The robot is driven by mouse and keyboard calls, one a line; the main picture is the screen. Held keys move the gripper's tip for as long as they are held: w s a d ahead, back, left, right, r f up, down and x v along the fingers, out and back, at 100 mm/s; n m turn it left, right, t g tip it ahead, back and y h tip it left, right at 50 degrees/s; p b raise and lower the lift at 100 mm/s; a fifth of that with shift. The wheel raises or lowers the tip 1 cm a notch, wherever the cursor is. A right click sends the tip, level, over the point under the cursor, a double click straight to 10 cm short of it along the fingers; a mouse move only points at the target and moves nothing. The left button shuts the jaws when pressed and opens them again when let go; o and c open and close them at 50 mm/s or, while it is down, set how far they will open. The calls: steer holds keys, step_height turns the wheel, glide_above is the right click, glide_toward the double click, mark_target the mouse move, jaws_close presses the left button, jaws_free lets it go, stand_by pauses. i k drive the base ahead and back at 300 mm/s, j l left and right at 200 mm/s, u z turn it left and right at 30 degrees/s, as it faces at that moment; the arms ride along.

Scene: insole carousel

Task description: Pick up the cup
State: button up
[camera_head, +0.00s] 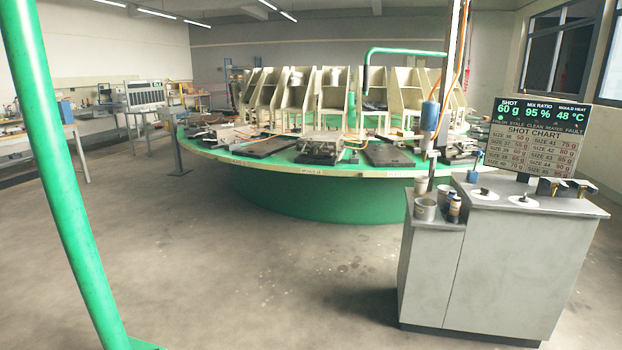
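Two cup-like containers stand at the left end of the grey cabinet on the right. The nearer one is a metallic grey cup (425,209), upright, near the cabinet's front left edge. A smaller pale cup (421,185) stands just behind it. I cannot tell which of the two is the task's cup. My gripper is not in view.
Small brown jars (454,209) stand right beside the grey cup. The grey cabinet (470,270) also carries a display board (535,135). A large green carousel (310,195) fills the middle. A green pole (62,170) crosses the left. The foreground floor is clear.

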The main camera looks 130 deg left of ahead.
mark_target(421, 184)
steer(key=u, duration=3.4)
steer(key=i+u, duration=0.25)
steer(key=i, duration=3.15)
